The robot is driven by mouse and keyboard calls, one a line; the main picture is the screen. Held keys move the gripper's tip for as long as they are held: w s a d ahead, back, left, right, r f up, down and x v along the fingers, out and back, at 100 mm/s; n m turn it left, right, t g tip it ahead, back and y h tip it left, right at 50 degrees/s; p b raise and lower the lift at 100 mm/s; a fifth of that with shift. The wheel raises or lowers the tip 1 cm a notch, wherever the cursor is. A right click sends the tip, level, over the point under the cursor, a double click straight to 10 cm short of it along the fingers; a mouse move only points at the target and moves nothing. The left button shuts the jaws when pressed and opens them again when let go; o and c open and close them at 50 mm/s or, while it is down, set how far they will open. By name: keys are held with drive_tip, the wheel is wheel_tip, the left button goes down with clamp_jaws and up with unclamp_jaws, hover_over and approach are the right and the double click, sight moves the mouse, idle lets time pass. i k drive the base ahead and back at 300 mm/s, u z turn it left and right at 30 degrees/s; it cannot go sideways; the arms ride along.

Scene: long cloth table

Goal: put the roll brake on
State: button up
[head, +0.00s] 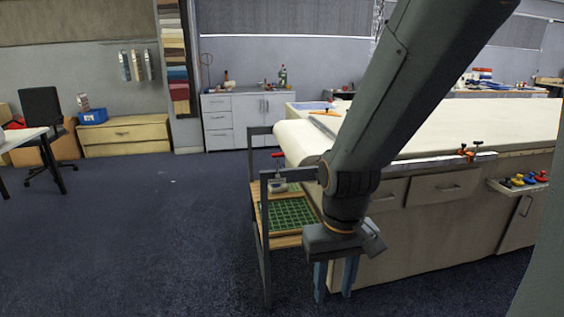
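My gripper (335,285) hangs low in front of the table's left end, its two bluish fingers pointing down with a gap between them. It looks open and empty. A small pale device with a red T-handle (278,186) stands upright on a wooden-shelved stand (285,241), up and left of my gripper and apart from it. I cannot tell for sure that this is the roll brake. My arm hides part of the table.
A green gridded mat (288,215) lies on the stand, near my gripper. An orange clamp (467,153) sits on the table's front edge. Several coloured knobs (518,181) stand on a side shelf at right. Dark carpet (150,235) is clear at left.

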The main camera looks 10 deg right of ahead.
sight(277, 177)
drive_tip(key=u, duration=1.75)
drive_tip(key=i, duration=1.85)
drive_tip(key=z, duration=3)
drive_tip(key=i, duration=0.5)
drive_tip(key=u, duration=0.05)
